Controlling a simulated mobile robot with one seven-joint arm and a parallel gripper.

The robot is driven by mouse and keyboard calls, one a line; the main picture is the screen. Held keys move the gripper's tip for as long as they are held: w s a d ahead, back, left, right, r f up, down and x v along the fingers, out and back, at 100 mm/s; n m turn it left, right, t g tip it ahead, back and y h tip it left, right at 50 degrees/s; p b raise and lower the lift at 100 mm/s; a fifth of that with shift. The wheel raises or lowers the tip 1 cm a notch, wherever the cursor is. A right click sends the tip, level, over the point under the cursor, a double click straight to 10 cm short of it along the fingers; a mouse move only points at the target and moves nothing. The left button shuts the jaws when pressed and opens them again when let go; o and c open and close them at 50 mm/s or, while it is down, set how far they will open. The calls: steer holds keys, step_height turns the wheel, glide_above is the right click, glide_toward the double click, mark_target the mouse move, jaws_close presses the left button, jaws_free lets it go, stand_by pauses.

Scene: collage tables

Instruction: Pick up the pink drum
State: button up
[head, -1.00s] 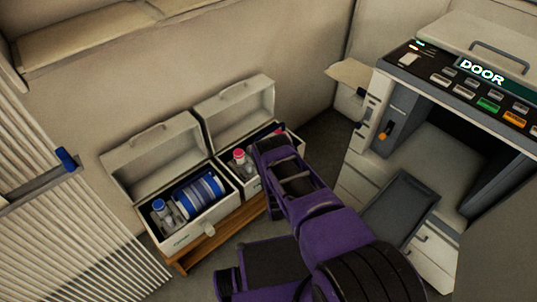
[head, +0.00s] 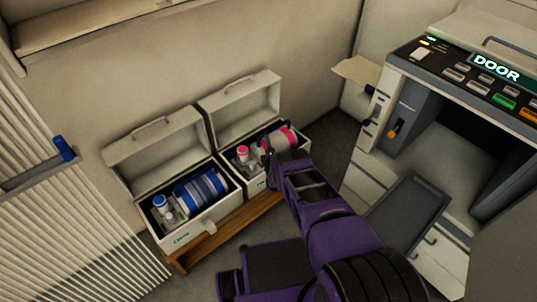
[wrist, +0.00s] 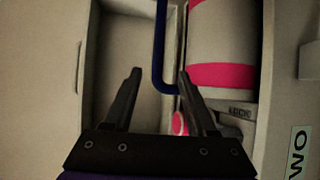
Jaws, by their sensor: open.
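The pink drum (head: 278,139), white with pink bands, lies on its side in the right-hand open box (head: 265,183). It also shows at the top right of the wrist view (wrist: 222,40), with a pink band (wrist: 222,76) facing me. My gripper (wrist: 157,74) is open and empty above the box, with its fingertips left of the drum and apart from it. In the head view my gripper (head: 267,156) is at the box's front, partly hidden by my arm. A pink-capped bottle (head: 243,156) stands in the same box, left of the drum.
The left box (head: 182,238) holds a blue-banded drum (head: 200,188) and a blue-capped bottle (head: 162,208). Both boxes sit on a wooden bench (head: 232,222), lids raised. A dark blue bar (wrist: 158,50) runs near the drum. A machine marked DOOR (head: 470,80) stands right.

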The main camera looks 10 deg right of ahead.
steer(key=w+b, duration=0.2)
steer(key=w, duration=0.1)
steer(key=shift+w+f, duration=0.15)
steer(key=shift+f, duration=0.25)
steer(key=shift+w+r+b, duration=0.1)
steer(key=shift+w+b, duration=0.35)
steer(key=shift+w, duration=0.3)
jaws_close()
stand_by(0.4)
steer(key=shift+w+r, duration=0.15)
steer(key=shift+r, duration=0.2)
